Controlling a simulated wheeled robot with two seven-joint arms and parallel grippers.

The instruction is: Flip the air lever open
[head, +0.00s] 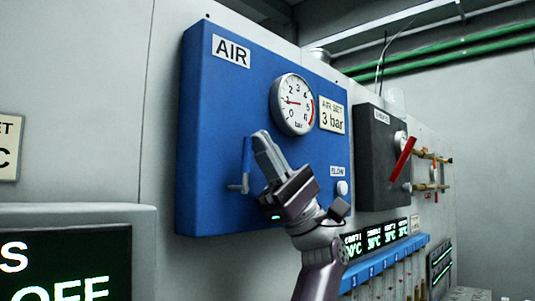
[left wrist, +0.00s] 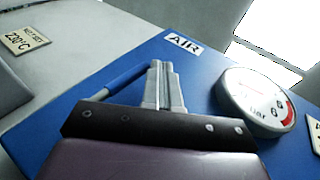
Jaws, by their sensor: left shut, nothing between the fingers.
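The blue air panel (head: 210,120) is on the wall and carries the AIR label (head: 231,51). Its air lever has a blue handle (head: 246,160) that stands upright above a grey pivot at its lower end. My left gripper (head: 261,137) is shut and empty, in front of the panel just right of the lever handle. In the left wrist view the lever handle (left wrist: 128,76) lies left of the shut fingers (left wrist: 160,66). I cannot tell whether the fingers touch it. The pressure gauge (head: 293,104) has its needle pointing left, near 1.
An AIR SET 3 bar plate (head: 332,115) and a white knob (head: 342,188) are right on the panel. A dark box (head: 375,155) with a red lever (head: 403,158) is further right. A screen (head: 70,260) stands at lower left.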

